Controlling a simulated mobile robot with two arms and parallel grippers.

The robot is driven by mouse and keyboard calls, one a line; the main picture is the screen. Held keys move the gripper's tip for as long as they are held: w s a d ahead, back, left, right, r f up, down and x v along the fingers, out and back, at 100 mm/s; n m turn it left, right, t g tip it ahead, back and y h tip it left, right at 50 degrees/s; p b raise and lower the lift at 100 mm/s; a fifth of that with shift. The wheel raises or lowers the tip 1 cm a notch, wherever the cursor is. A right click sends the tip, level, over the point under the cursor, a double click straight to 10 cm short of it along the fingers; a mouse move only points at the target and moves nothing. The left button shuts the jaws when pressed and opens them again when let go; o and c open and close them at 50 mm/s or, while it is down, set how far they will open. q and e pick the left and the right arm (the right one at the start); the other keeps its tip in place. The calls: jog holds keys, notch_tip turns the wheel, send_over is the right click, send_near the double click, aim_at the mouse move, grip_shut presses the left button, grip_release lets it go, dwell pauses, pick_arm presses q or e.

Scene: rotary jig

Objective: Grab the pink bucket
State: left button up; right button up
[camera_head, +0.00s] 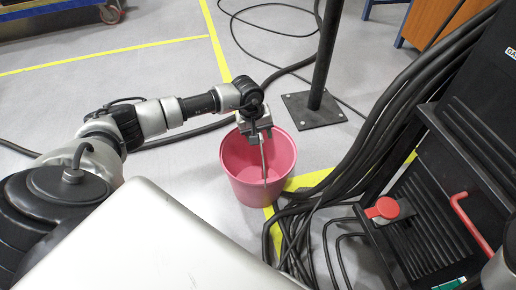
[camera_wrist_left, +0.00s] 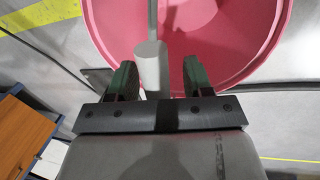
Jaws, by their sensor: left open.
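The pink bucket (camera_head: 240,185) stands upright on the grey floor near the middle of the head view. Its inside fills the top of the left wrist view (camera_wrist_left: 250,55). My left gripper (camera_head: 258,134) is above the bucket's far rim, pointing down. In the left wrist view its two dark fingers (camera_wrist_left: 158,72) are apart. A light grey rod with a thicker end (camera_wrist_left: 151,68) shows between them, perhaps the bucket's handle; I cannot tell whether it touches a finger. My right gripper is not in view.
Thick black cables (camera_head: 365,140) run down right of the bucket. A black post on a square base plate (camera_head: 314,110) stands behind it. A black cabinet with a red knob (camera_head: 384,208) is at the right. Floor left of the bucket is clear.

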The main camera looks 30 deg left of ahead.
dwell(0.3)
pick_arm(q)
grip_shut()
dwell(0.5)
